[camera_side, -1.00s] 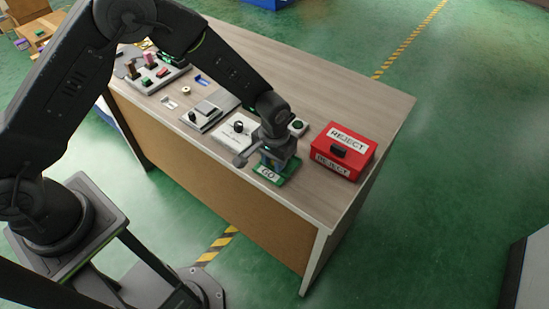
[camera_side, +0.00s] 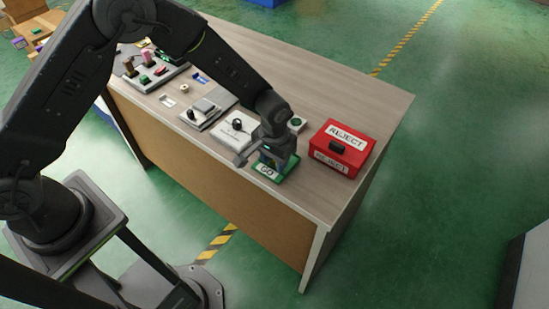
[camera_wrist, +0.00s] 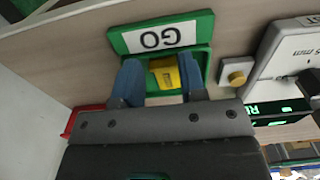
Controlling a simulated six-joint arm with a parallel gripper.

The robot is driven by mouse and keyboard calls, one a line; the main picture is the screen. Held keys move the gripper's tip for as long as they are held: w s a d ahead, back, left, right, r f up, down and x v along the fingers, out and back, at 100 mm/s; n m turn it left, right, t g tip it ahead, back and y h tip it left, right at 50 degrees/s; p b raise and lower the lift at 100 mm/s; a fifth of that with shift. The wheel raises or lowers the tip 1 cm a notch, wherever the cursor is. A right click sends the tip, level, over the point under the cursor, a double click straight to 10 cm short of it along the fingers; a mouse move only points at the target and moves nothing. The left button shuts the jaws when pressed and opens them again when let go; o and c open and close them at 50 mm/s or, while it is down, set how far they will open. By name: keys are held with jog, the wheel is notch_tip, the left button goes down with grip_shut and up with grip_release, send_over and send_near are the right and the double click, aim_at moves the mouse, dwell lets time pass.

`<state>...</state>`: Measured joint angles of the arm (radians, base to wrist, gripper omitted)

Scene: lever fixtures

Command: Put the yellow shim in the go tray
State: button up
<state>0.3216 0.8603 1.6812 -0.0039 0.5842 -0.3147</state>
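The green go tray (camera_wrist: 207,30) lies on the table, its GO label in the upper part of the wrist view. It also shows under my gripper in the side view (camera_side: 290,170). The yellow shim (camera_wrist: 165,75) is at the tray's open part, between the blue fingers of my gripper (camera_wrist: 163,78). The fingers stand close on both sides of it, and I cannot tell whether they press on it or whether it rests on the tray floor. In the side view my gripper (camera_side: 275,157) points down over the tray and hides the shim.
The red REJECT box (camera_side: 343,148) stands right of the tray. Coloured pieces on a grey board (camera_side: 155,72) are farther back. The table's right end is clear.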

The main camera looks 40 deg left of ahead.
jog(key=s+a+r+t, duration=0.1)
jog(key=a+r, duration=0.1)
jog(key=r, duration=0.8)
jog(key=s+a+r, duration=0.1)
jog(key=a+r, duration=0.1)
jog(key=r, duration=0.8)
jog(key=s+a+r+t, duration=0.2)
jog(key=s+a+r, duration=0.3)
jog(key=s, duration=0.5)
jog(key=s+a+r+t, duration=0.2)
jog(key=s+a+r, duration=0.3)
jog(key=s, duration=0.5)
jog(key=shift+s+a+r, duration=0.2)
jog(key=shift+s+a, duration=0.05)
jog(key=shift+a, duration=0.1)
